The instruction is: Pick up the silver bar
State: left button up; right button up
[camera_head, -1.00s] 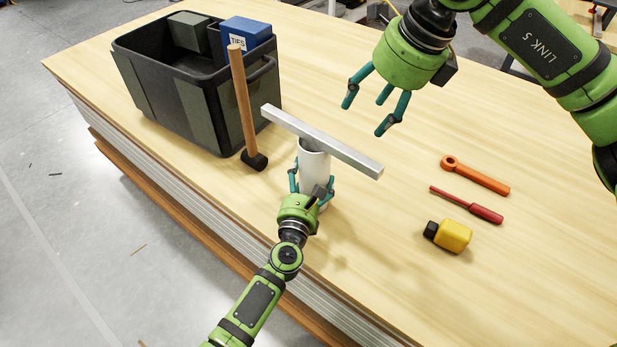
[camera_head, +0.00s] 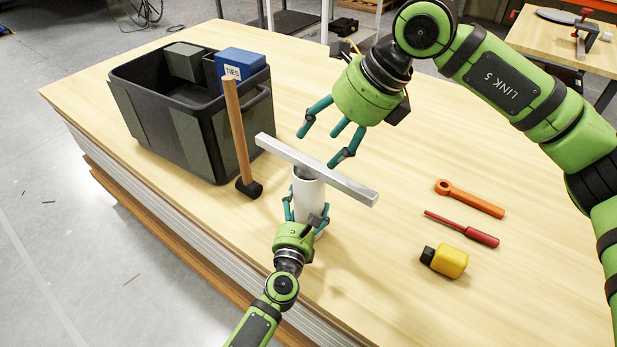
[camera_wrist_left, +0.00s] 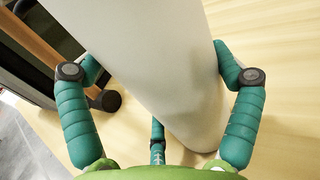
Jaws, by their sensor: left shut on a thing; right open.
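The silver bar (camera_head: 318,171) lies across the top of a white cylinder (camera_head: 308,196) on the wooden table. My left gripper (camera_head: 306,212) is shut around the cylinder, below the bar. The left wrist view shows its teal fingers on both sides of the white cylinder (camera_wrist_left: 165,65); the bar does not show there. My right gripper (camera_head: 333,138) is open and empty. In the head view its fingers point down and to the left, above and behind the bar, with one fingertip close to the bar's upper edge. I cannot tell whether it touches.
A black crate (camera_head: 200,130) with a blue box (camera_head: 240,66) and a grey box (camera_head: 187,61) stands at left. A mallet (camera_head: 238,135) stands upright by it. An orange wrench (camera_head: 470,199), red screwdriver (camera_head: 463,229) and yellow bottle (camera_head: 449,261) lie at right. The table between is clear.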

jog(key=w+a+r+m+t+y, duration=0.25)
jog(key=a+m+y, duration=0.35)
jog(key=a, duration=0.7)
jog(key=w+a+r+m+t+y, duration=0.1)
jog(key=a+r+m+t+y, duration=0.25)
jog(key=a+y, duration=0.65)
jog(key=m+t+h, duration=0.9)
jog(key=m+h, duration=1.5)
jog(key=h, duration=0.4)
send_near(282, 153)
jog(key=w, duration=0.1)
jog(key=x, duration=0.5)
jog(key=shift+w+d, duration=0.25)
jog(key=shift+d, duration=0.15)
jog(key=shift+x, duration=3.05)
